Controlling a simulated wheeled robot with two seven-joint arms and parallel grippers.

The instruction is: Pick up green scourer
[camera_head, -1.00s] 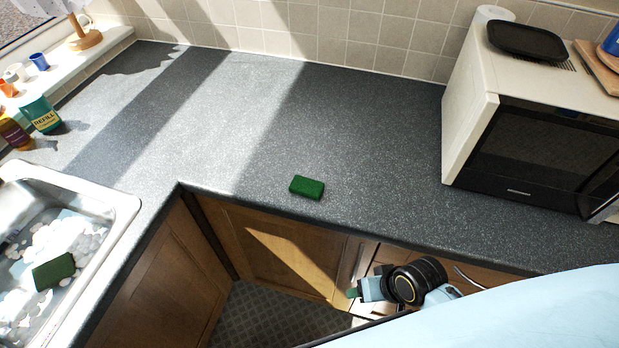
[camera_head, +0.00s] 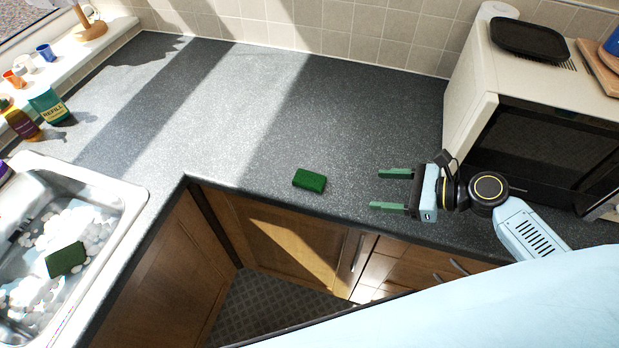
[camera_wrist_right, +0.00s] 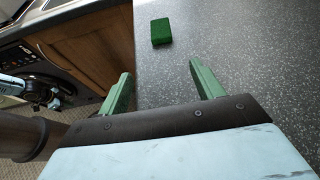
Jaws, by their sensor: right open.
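A green scourer (camera_head: 309,180) lies flat on the grey speckled counter, close to its front edge. Another green scourer (camera_head: 66,259) lies in the sink among white suds. My right gripper (camera_head: 382,190) is open and empty over the counter, to the right of the counter scourer and apart from it, its fingers pointing left towards it. In the right wrist view the scourer (camera_wrist_right: 161,31) is ahead of the open fingers (camera_wrist_right: 160,88), between their lines and beyond the tips. My left gripper is not in view in the head view.
A microwave (camera_head: 540,150) with a black tray (camera_head: 528,39) on top stands behind my right arm. The sink (camera_head: 125,205) is at the left, bottles (camera_head: 48,105) behind it. Wooden cabinets (camera_head: 285,235) lie below the counter edge. The counter (camera_head: 270,120) behind the scourer is clear.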

